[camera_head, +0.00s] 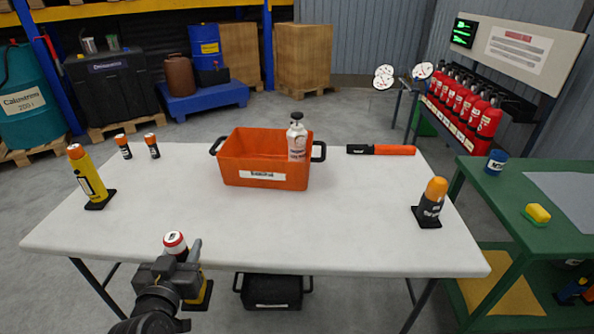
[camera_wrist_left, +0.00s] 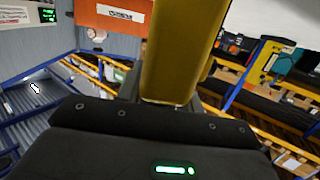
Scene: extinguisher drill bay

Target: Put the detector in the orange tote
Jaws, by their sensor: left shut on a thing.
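The orange tote (camera_head: 240,181) stands on the white table, with black handles at both ends. A white bottle with a black top (camera_head: 297,140) stands inside its right part. My left gripper (camera_head: 182,268) is shut on a yellow device (camera_head: 174,243) with a red-and-white top, which seems to be the detector; the gripper hides much of it. Its black foot shows below the table's front edge in the picture, left of and nearer than the tote. In the left wrist view its yellow body (camera_wrist_left: 178,50) fills the upper middle, with the tote (camera_wrist_left: 112,18) behind. My right gripper is out of view.
The table between my gripper and the tote is clear. A black bin (camera_head: 272,292) sits below.

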